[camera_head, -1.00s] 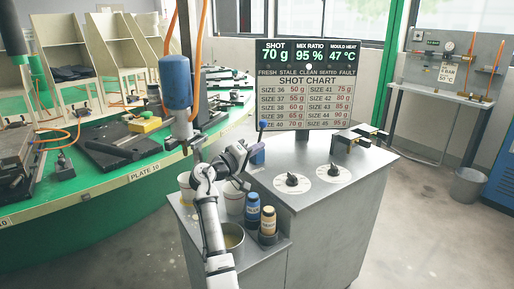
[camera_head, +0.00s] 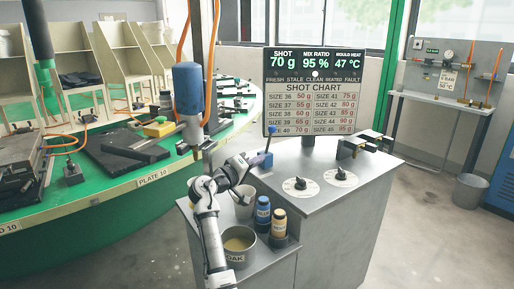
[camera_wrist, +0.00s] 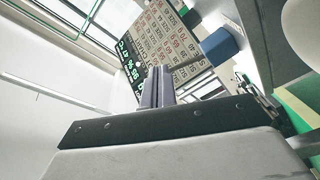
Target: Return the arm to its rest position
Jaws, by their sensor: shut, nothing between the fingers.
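My arm (camera_head: 207,222) rises in front of the grey cabinet and bends at the wrist over its left part. My gripper shows in the wrist view (camera_wrist: 157,74), its two narrow grey fingers together and empty. They point toward the shot chart board (camera_wrist: 165,35). In the head view the fingertips are too small to make out.
The cabinet top (camera_head: 315,205) carries two dials. A blue dispensing head (camera_head: 187,88) hangs left, beside the green carousel (camera_head: 105,197).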

